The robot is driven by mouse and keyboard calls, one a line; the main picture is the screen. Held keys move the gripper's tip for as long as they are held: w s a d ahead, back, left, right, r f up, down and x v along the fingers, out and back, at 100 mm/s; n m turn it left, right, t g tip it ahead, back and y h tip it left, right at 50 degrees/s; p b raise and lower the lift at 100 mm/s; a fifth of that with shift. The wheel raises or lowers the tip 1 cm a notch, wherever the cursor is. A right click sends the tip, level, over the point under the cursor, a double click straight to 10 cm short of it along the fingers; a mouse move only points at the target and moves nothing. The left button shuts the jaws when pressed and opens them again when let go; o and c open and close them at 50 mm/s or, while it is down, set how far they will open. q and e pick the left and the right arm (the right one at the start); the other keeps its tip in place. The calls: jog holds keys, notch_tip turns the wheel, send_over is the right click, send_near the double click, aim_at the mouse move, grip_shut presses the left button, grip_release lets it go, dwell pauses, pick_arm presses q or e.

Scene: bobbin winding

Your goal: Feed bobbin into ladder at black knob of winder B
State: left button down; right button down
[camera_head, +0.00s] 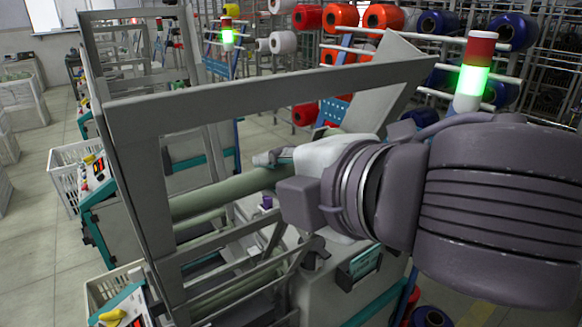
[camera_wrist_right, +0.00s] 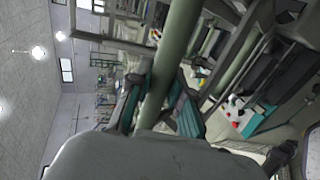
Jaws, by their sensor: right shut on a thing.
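A grey-green tube, the bobbin (camera_head: 215,195), lies nearly level in the head view, its left end behind the left plate of the grey ladder frame (camera_head: 140,170). My right gripper (camera_head: 272,160) is shut on the bobbin near its right end; the fingers are partly hidden by the wrist. In the right wrist view the bobbin (camera_wrist_right: 172,60) runs up and away from the gripper. I cannot tell whether the bobbin touches the ladder. A small dark knob (camera_head: 314,254) shows on the winder (camera_head: 325,290) below my wrist. My left gripper is out of view.
Upright and slanted bars of the ladder stand close around the bobbin. A lit signal lamp (camera_head: 473,75) stands behind my right arm. Racks of red and blue spools (camera_head: 385,17) fill the back. A white crate (camera_head: 75,170) and open floor (camera_head: 45,235) lie to the left.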

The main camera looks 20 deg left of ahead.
jog(key=shift+w+a+f+b, duration=0.15)
jog(key=shift+f+b, duration=0.1)
jog(key=shift+f, duration=0.15)
jog(key=shift+w+a+f+b, duration=0.1)
jog(key=shift+f+b, duration=0.1)
jog(key=shift+f, duration=0.2)
jog(key=c, duration=1)
grip_release()
jog(key=shift+o, duration=1.7)
